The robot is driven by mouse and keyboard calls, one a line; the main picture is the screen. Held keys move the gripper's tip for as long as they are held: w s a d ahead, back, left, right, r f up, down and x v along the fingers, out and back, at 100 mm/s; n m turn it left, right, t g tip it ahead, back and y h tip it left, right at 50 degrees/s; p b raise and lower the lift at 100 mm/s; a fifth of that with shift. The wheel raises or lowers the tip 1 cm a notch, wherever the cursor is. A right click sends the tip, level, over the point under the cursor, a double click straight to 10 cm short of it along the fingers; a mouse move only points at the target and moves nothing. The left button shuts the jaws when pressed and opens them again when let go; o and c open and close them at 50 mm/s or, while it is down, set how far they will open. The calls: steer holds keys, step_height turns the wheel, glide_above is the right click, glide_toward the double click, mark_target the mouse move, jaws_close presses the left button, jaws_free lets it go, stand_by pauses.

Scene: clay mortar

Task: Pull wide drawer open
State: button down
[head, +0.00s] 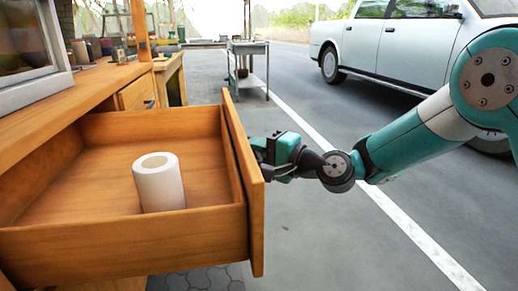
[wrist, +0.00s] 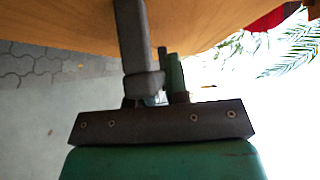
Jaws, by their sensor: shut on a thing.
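The wide wooden drawer (head: 125,243) stands far out from the workbench (head: 100,82) in the head view. A white roll-like cylinder (head: 160,186) stands upright inside it. My gripper (head: 264,150) is at the outer face of the drawer front, shut on its handle. The handle itself is hidden behind the front panel in the head view. In the wrist view, my gripper's fingers (wrist: 157,78) reach up to the wooden drawer front (wrist: 210,30), and the grip point is not clear.
A narrower closed drawer (head: 137,92) with a dark handle sits beyond the wide one. A metal cart (head: 248,48) stands on the paving behind. A pale pickup truck (head: 385,50) is parked at the back right. The asphalt right of the drawer is free apart from my arm.

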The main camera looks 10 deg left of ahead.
steer(key=c, duration=1.1)
jaws_free()
steer(key=shift+d, duration=0.1)
steer(key=shift+b+v, duration=1.35)
steer(key=shift+v, duration=7.35)
